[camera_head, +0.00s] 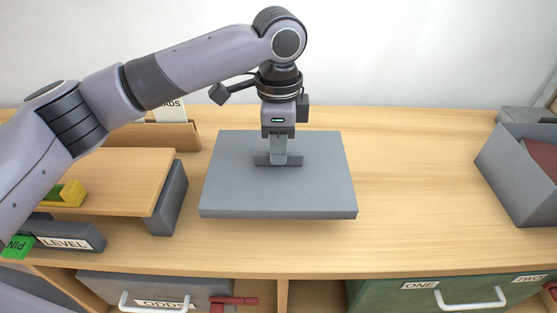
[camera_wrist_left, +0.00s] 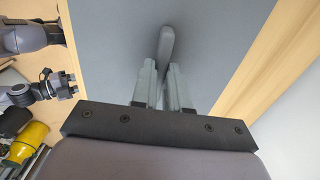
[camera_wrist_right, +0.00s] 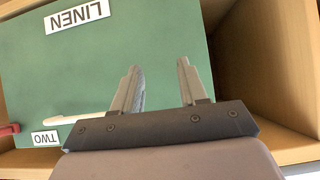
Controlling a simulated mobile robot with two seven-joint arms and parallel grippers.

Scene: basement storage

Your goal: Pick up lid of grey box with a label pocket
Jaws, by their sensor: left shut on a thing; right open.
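The grey lid (camera_head: 235,185) is a flat slab with a small bar handle (camera_head: 262,159) on top, in the middle of the worktop area in the head view. My left gripper (camera_head: 279,158) points down from above and is shut on the handle. In the left wrist view the handle (camera_wrist_left: 167,42) sits between the fingers, with the lid's grey top (camera_wrist_left: 115,45) around it. I cannot tell whether the lid touches what is below it. No box or label pocket shows under it. My right gripper (camera_wrist_right: 160,85) is open and empty, seen only in the right wrist view.
A grey open bin (camera_head: 513,180) with reddish-brown contents stands at the right. A green drawer (camera_wrist_right: 150,45) faces my right gripper. The worktop (camera_head: 415,190) right of the lid is clear.

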